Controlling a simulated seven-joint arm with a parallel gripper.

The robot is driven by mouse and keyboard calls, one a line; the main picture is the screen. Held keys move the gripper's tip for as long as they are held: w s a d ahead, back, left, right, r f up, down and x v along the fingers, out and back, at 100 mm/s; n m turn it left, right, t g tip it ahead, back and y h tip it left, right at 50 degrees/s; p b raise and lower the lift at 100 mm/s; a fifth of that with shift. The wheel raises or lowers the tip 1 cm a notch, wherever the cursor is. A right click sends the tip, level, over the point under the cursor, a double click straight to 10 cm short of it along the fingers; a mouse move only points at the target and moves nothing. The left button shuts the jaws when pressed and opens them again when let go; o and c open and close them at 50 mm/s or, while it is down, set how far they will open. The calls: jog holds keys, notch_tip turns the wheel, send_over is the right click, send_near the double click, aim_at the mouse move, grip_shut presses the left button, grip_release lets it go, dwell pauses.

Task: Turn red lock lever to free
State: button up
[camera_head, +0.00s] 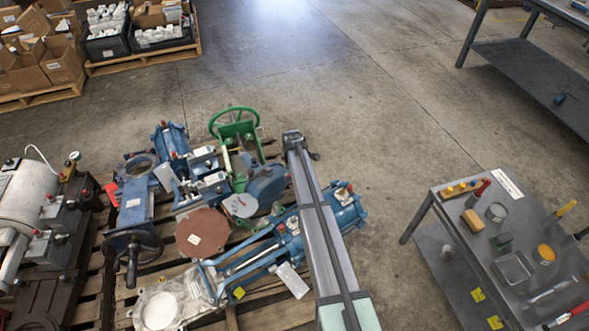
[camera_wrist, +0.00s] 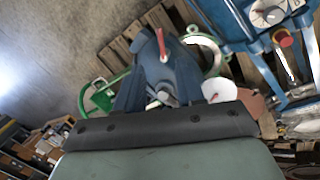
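A red lever (camera_wrist: 162,42) stands out from a dark blue valve body (camera_wrist: 160,80) in the middle of the wrist view. A blue rounded housing (camera_head: 268,183) that may be the same body shows in the head view beside my arm; I cannot make out the lever there. My gripper (camera_wrist: 160,125) shows in the wrist view only as a black bar over a grey-green housing, in front of the valve body. In the head view my arm reaches up over the pallet's right side.
A wooden pallet (camera_head: 255,318) is crowded with valves, including a green handwheel (camera_head: 234,123) and a brown-red disc (camera_head: 202,232). A grey table (camera_head: 455,215) with tools stands at the right. Boxes on pallets (camera_head: 145,56) stand at the back left. Open concrete floor lies behind.

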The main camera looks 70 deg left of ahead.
jog(key=shift+v, duration=1.25)
jog(key=s+d+f+m+h, duration=0.1)
jog(key=s+d+m+h, duration=0.15)
jog(key=d+m, duration=1.1)
jog(key=w+d+f+m+g+h, duration=0.1)
jog(key=w+d+f+m, duration=0.3)
jog(key=d, duration=1.2)
jog(key=w+d+f+m+g+h, duration=0.1)
jog(key=w+d+f, duration=0.4)
jog(key=d, duration=1.2)
jog(key=w+d+f+m+g+h, duration=0.1)
jog(key=w+d+f+m, duration=0.2)
jog(key=w+d, duration=0.85)
jog(key=s+d+f+m+g, duration=0.1)
jog(key=s+d+m, duration=0.2)
jog(key=d, duration=0.9)
jog(key=s+d+f+m+g+y, duration=0.1)
jog(key=s+d, duration=0.4)
jog(key=d, duration=0.8)
jog(key=s+d+f+m+g+y, duration=0.1)
jog(key=s+d+m+g, duration=0.2)
jog(key=d, duration=1)
jog(key=s+m, duration=0.1)
jog(key=m, duration=0.2)
jog(key=shift+d+f, duration=0.25)
jog(key=shift+f, duration=0.15)
